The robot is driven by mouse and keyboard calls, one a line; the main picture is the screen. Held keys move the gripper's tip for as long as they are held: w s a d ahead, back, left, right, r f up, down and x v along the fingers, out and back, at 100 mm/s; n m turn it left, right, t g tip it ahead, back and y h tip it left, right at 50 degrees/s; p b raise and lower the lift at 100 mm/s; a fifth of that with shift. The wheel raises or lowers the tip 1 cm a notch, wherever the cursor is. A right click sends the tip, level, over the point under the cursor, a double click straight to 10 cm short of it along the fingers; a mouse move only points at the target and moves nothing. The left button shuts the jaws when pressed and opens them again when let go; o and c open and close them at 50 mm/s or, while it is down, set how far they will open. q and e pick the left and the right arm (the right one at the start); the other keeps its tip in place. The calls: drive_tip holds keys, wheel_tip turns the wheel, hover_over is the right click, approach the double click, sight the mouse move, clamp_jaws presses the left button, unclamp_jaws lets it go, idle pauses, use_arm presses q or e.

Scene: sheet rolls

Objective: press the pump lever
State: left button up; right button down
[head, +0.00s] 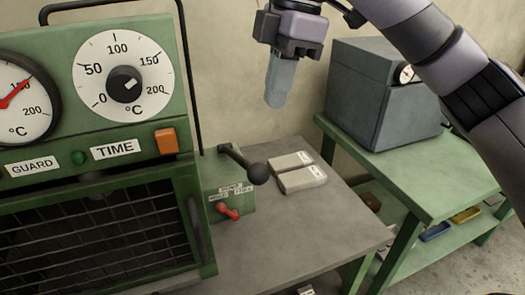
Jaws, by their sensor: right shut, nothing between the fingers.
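A green machine (154,180) stands at the left on a grey bench. On its side box is a black lever (240,161) with a round ball knob at its end, pointing right and slightly down. Below it on the box's front is a small red lever (228,211) with white labels around it, too small to read surely. I take the black lever as the pump lever. My right gripper (276,98) is shut and empty, pointing down. It shows above the black knob and a little to its right in the picture, apart from it. My left gripper is not in view.
Two pale blocks (298,175) lie on the grey bench (330,215) right of the lever. A grey box with a gauge (382,95) stands on a green table (425,175) at the right. The front of the bench is clear.

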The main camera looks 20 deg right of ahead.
drive_tip(key=b, duration=0.1)
approach(259, 165)
drive_tip(key=f, duration=0.3)
drive_tip(key=a+f, duration=0.1)
drive_tip(key=f, duration=0.1)
drive_tip(key=shift+w, duration=0.15)
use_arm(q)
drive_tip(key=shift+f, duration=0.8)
use_arm(e)
drive_tip(key=shift+a+f, duration=0.15)
drive_tip(key=shift+f, duration=0.7)
